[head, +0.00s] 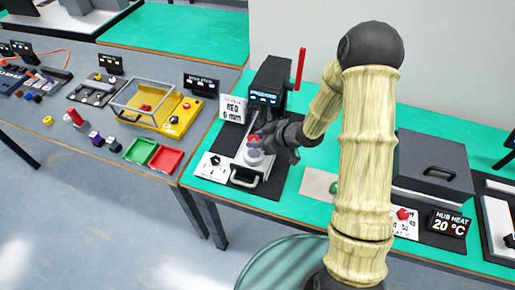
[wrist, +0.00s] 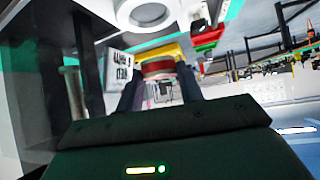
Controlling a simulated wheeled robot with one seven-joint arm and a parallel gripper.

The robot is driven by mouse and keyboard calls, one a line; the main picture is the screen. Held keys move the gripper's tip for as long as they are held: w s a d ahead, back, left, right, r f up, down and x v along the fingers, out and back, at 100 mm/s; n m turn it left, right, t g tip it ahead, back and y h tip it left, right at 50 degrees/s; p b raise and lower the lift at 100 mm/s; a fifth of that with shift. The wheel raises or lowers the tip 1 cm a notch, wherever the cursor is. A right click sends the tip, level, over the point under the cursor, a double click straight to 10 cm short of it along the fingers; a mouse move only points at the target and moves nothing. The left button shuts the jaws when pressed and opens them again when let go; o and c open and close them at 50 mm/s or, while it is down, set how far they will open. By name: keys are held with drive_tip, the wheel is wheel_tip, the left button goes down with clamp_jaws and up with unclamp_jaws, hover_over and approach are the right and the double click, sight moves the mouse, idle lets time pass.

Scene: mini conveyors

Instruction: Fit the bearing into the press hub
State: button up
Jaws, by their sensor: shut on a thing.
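A press (head: 268,82) with a red lever stands on the green bench. A pale round hub (head: 254,157) sits on its plate; a pale ring, apparently the hub, shows at the top of the wrist view (wrist: 147,12). My gripper (head: 262,142) is shut on the bearing, a ring with a red band (wrist: 158,69), between its two dark fingers (wrist: 160,88). In the head view the red of the bearing (head: 253,139) shows just above the hub. Whether it touches the hub cannot be told. My fingers partly hide the bearing.
A sign with "RED" and "6 mm" (head: 233,109) stands left of the press. Right are a grey box (head: 434,165) and a "HUB HEAT 20 °C" display (head: 449,224). The grey table at left holds green (head: 140,151) and red (head: 166,160) trays and a yellow machine (head: 180,115).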

sight(248, 150)
drive_tip(key=shift+f, duration=0.25)
wheel_tip(248, 150, down, 4)
drive_tip(key=shift+f, duration=0.1)
idle(0.4)
drive_tip(key=shift+f, duration=0.35)
drive_tip(key=shift+f+b, duration=0.3)
